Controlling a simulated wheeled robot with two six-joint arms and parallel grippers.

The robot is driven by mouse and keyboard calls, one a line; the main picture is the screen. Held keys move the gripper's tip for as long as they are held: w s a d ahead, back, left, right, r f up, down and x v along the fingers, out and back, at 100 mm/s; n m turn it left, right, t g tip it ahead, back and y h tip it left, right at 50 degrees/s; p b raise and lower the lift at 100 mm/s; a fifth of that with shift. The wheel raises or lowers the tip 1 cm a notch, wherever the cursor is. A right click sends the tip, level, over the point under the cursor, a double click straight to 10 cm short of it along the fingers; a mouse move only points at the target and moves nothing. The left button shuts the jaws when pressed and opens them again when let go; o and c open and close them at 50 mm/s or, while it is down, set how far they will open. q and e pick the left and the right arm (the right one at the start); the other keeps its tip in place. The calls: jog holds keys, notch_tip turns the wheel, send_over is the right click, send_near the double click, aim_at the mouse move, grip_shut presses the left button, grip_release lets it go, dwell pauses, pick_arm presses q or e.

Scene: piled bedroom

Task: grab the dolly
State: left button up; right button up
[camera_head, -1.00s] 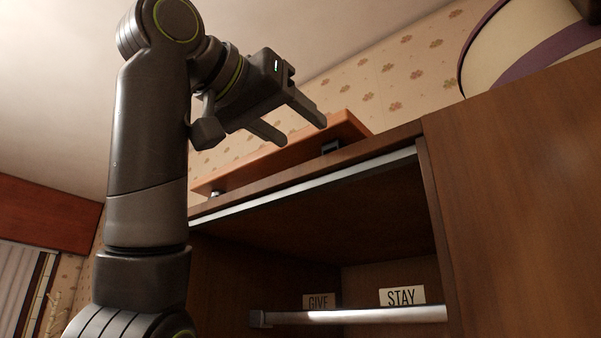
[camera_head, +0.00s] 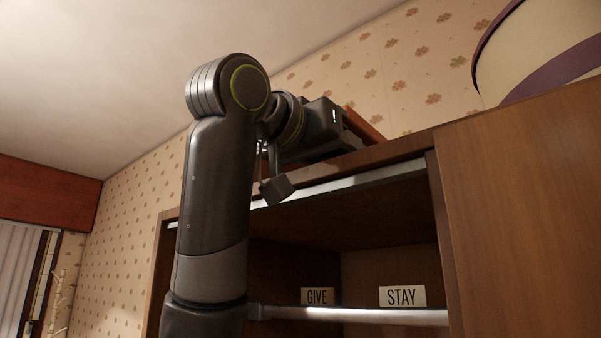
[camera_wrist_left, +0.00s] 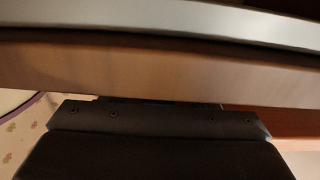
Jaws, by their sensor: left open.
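The dolly, an orange-brown wooden board (camera_head: 364,127), lies on top of the wardrobe. In the head view only a small part of it shows beyond my left gripper; the rest is hidden behind the arm and gripper. My left gripper (camera_head: 346,148) is open, low over the wardrobe's front top edge and in front of the dolly. I cannot tell whether its fingers touch or straddle the board. In the left wrist view, a reddish-brown strip at the right, likely the dolly (camera_wrist_left: 290,124), shows beyond the dark gripper body. My right gripper is not in view.
The wardrobe (camera_head: 515,190) has a top edge with a silver rail (camera_wrist_left: 150,18) close to my wrist. Below are an open compartment, a hanging bar (camera_head: 350,315), and GIVE (camera_head: 317,297) and STAY (camera_head: 402,297) signs. A round striped box (camera_head: 540,50) stands at top right.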

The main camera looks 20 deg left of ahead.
pick_arm(q)
jog(key=shift+s+a, duration=0.1)
jog(key=shift+s, duration=0.1)
jog(key=shift+c, duration=0.2)
grip_shut()
dwell(0.9)
jog(key=shift+r, duration=0.2)
